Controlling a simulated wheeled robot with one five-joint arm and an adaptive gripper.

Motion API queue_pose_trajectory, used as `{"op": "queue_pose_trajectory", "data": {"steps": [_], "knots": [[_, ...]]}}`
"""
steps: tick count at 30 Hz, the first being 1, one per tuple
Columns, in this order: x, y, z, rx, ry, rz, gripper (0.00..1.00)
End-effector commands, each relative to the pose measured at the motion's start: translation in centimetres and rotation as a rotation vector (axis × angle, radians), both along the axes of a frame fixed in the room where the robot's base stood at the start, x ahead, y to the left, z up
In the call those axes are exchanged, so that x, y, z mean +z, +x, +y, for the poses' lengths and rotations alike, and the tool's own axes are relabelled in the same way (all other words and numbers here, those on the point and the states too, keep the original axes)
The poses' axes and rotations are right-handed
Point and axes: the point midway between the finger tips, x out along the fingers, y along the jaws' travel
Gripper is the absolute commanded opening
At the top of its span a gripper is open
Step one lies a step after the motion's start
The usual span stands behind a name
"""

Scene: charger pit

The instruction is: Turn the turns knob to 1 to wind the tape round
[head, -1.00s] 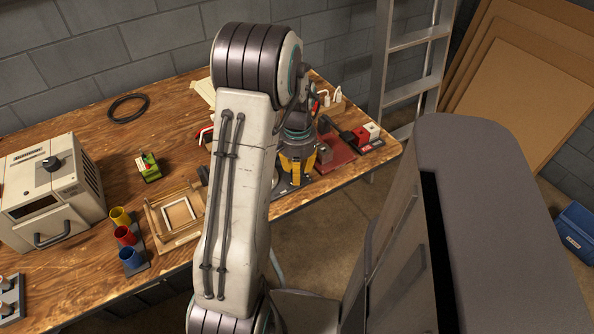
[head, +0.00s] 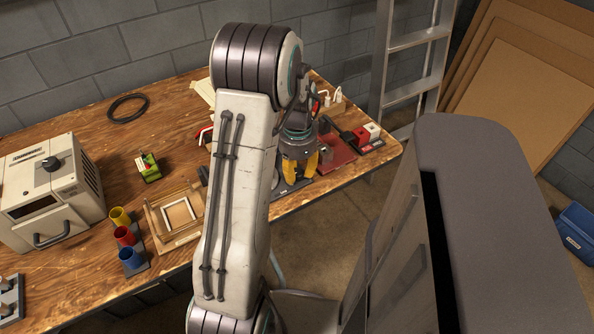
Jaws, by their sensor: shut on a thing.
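My gripper (head: 300,168) points down at the right part of the bench, with its yellow fingers low over a dark base (head: 284,188). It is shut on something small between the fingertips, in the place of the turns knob. The knob itself is hidden by the fingers, so its pointer and scale cannot be read. The tape cannot be made out; my arm covers much of this area.
A red plate (head: 336,157) lies right of my gripper. A ladder (head: 414,85) stands behind.

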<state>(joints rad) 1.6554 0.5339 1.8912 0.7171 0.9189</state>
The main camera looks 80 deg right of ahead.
Motion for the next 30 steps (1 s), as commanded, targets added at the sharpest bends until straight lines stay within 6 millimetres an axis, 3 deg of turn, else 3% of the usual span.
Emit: {"op": "queue_pose_trajectory", "data": {"steps": [13, 14, 15, 22, 30], "knots": [[-0.01, -0.19, -0.23, -0.011, -0.008, 0.001, 0.00], [-0.01, -0.19, -0.22, -0.011, -0.008, 0.001, 0.33], [-0.01, -0.19, -0.20, -0.011, -0.007, 0.000, 0.36], [0.00, -0.10, -0.10, -0.009, -0.004, 0.000, 0.57], [0.10, -0.06, -0.05, -0.008, -0.002, 0.000, 0.57]]}}
